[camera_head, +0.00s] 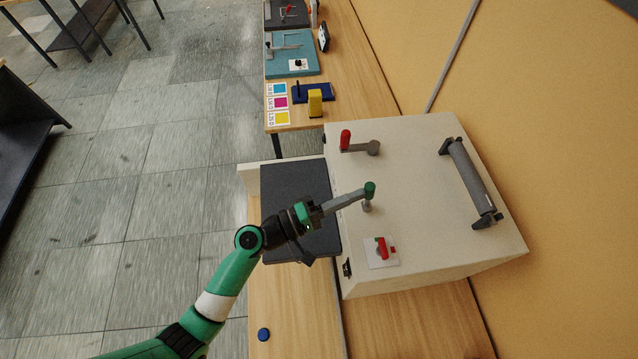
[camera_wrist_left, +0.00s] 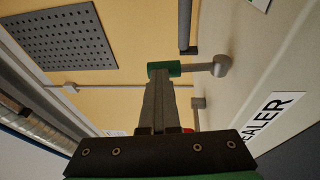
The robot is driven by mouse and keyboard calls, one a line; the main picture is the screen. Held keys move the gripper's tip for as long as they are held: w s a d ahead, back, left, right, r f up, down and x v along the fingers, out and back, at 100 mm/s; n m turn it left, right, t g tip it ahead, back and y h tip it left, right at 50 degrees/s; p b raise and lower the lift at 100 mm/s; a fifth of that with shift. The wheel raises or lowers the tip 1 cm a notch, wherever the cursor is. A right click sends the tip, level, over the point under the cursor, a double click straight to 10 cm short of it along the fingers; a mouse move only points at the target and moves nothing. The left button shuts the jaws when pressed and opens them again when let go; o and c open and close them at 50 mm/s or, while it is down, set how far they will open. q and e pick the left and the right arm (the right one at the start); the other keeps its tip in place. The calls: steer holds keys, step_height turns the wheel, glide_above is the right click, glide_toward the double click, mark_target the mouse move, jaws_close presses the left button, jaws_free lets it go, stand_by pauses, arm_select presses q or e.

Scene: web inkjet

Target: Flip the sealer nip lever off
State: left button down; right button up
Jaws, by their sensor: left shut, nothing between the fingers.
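The sealer is a cream box (camera_head: 430,150) on the wooden bench, with part of a label reading "EALER" (camera_wrist_left: 272,120) in the left wrist view. A grey lever with a green grip (camera_head: 370,188) stands on its top face; the grip also shows in the left wrist view (camera_wrist_left: 172,68). My left gripper (camera_head: 362,192) is shut and empty, its fingertips at the green grip, touching or very close. A second lever with a red grip (camera_head: 345,139) is farther back. Neither lever shows a readable name. My right gripper is not in view.
A red switch on a white plate (camera_head: 381,252) sits on the box's near part. A grey roller (camera_head: 472,178) runs along its right side. A dark flat panel (camera_head: 295,185) lies left of the box under my arm. A blue button (camera_head: 263,334) is on the bench.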

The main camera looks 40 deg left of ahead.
arm_select(q)
steer(key=shift+w+d+r, duration=0.25)
steer(key=shift+w+d, duration=0.25)
steer(key=shift+w+d+r+b, duration=0.15)
steer(key=shift+w+d+b, duration=0.35)
steer(key=shift+w+d, duration=0.2)
steer(key=shift+w+d+r+b, duration=0.1)
steer(key=shift+w+d+b, duration=0.4)
steer(key=shift+w+d, duration=0.15)
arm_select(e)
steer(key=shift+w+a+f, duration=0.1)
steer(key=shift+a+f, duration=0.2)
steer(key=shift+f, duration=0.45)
